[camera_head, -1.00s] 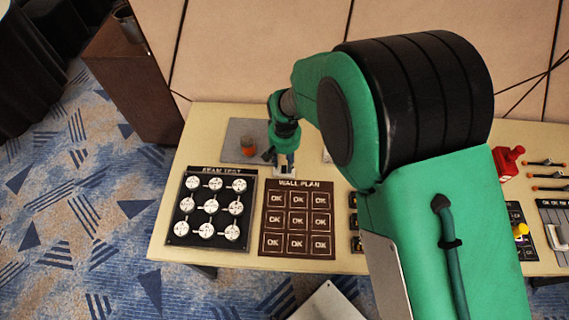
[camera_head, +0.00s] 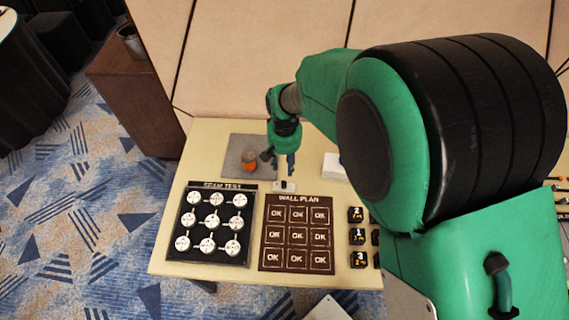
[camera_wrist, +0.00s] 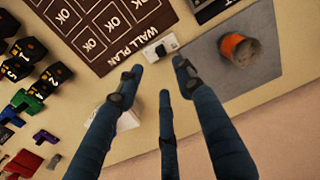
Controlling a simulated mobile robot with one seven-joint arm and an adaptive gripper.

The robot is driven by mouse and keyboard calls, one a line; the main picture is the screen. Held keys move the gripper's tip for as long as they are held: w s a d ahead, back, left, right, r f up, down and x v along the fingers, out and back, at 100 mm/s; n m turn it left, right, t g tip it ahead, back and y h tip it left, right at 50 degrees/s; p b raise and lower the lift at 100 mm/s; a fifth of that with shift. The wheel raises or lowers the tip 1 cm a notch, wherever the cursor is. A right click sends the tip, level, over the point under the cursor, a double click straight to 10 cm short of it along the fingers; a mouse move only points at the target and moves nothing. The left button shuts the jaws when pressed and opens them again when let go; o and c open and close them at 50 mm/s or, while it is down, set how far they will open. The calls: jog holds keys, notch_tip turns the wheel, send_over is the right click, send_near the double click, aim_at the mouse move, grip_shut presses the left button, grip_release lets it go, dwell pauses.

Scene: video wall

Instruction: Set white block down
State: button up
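A small white block (camera_head: 284,187) with a dark patch on top rests on the table just above the WALL PLAN board's top edge. It also shows in the wrist view (camera_wrist: 158,51), beyond my fingertips. My gripper (camera_head: 280,161) is above and behind it, fingers spread and empty. In the wrist view my gripper (camera_wrist: 162,80) has its three fingers apart, with a visible gap to the white block. The brown WALL PLAN board (camera_head: 297,235) carries several OK tiles.
A grey mat (camera_head: 236,146) holds an orange-brown cup (camera_head: 249,160) left of my gripper. A larger white box (camera_head: 334,166) stands to the right, partly behind my arm. The SEAM TEST board (camera_head: 212,250) lies left; black numbered blocks (camera_head: 357,236) lie right.

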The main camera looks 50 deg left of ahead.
dwell(0.8)
jog(key=w+d+r+m+y, duration=0.1)
jog(key=w+d+r+m, duration=0.1)
jog(key=w+d+r, duration=0.95)
jog(key=w+d+r+m+t, duration=0.1)
jog(key=w+d+r, duration=0.1)
jog(key=d+r, duration=0.6)
jog(key=w+d+r+m+t, duration=0.1)
jog(key=d+r+m, duration=0.1)
jog(key=d+r, duration=0.6)
jog(key=s+d+r+m+t, duration=0.1)
jog(key=s+d+r, duration=0.15)
jog(key=d, duration=0.75)
jog(key=s+d+r+m+t, duration=0.1)
jog(key=d+r, duration=0.2)
jog(key=d, duration=0.6)
jog(key=s+d+r+m+t+h, duration=0.1)
jog(key=s+d+r+m, duration=0.1)
jog(key=s+d, duration=1)
jog(key=d+m, duration=0.1)
jog(key=d, duration=0.3)
jog(key=shift+m+t, duration=0.3)
jog(key=shift+o, duration=0.5)
